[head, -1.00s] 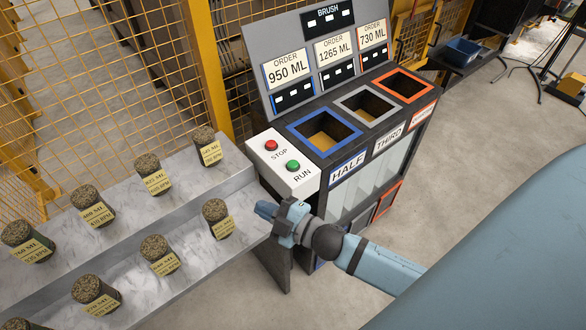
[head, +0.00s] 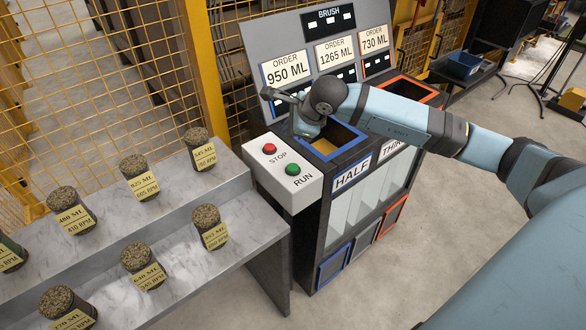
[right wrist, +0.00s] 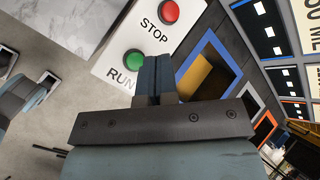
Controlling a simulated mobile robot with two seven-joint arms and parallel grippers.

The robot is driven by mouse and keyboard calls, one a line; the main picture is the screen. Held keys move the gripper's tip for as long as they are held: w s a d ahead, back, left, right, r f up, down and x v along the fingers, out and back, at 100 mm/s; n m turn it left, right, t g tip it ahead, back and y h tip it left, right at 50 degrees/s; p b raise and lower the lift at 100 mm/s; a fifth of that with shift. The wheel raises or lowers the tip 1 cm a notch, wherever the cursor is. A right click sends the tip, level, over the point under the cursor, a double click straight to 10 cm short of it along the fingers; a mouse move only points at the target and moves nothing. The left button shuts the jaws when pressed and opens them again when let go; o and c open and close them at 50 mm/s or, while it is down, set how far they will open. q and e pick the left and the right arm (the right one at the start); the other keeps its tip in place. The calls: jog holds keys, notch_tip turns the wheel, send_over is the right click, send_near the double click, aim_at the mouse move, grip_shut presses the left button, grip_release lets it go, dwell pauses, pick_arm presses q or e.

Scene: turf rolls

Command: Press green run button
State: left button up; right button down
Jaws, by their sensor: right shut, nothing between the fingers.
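The green RUN button (head: 292,168) sits on the white control box (head: 280,190), with the red STOP button (head: 269,148) behind it. My right gripper (head: 306,130) is above and to the right of the box, by the left edge of the blue-rimmed bin. The green button (right wrist: 133,59) shows in the right wrist view just left of the shut, empty fingers (right wrist: 154,75). The fingers appear apart from the button, though their height above the box is hard to judge.
The blue-rimmed bin (head: 339,155) lies right of the box. A sloped order panel (head: 287,45) rises behind. Marble shelves (head: 225,180) with several labelled turf rolls stand at left, beside a yellow mesh fence (head: 110,90). Open floor (head: 390,270) lies at the lower right.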

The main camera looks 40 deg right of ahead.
aim_at(291, 167)
jog(key=shift+f, duration=0.15)
notch_tip(291, 167, down, 8)
jog(key=b, duration=0.4)
jog(key=shift+f, duration=0.35)
pick_arm(q)
jog(key=f, duration=0.2)
jog(key=shift+w+d+f+n, duration=0.3)
jog(key=shift+f, duration=0.05)
pick_arm(e)
jog(key=shift+r, duration=0.1)
pick_arm(q)
jog(key=shift+s+a+f, duration=0.1)
jog(key=shift+a+f, duration=0.1)
jog(key=shift+a, duration=0.1)
jog(key=shift+d+r, duration=0.1)
jog(key=shift+d, duration=0.2)
jog(key=shift+a, duration=0.25)
dwell(0.4)
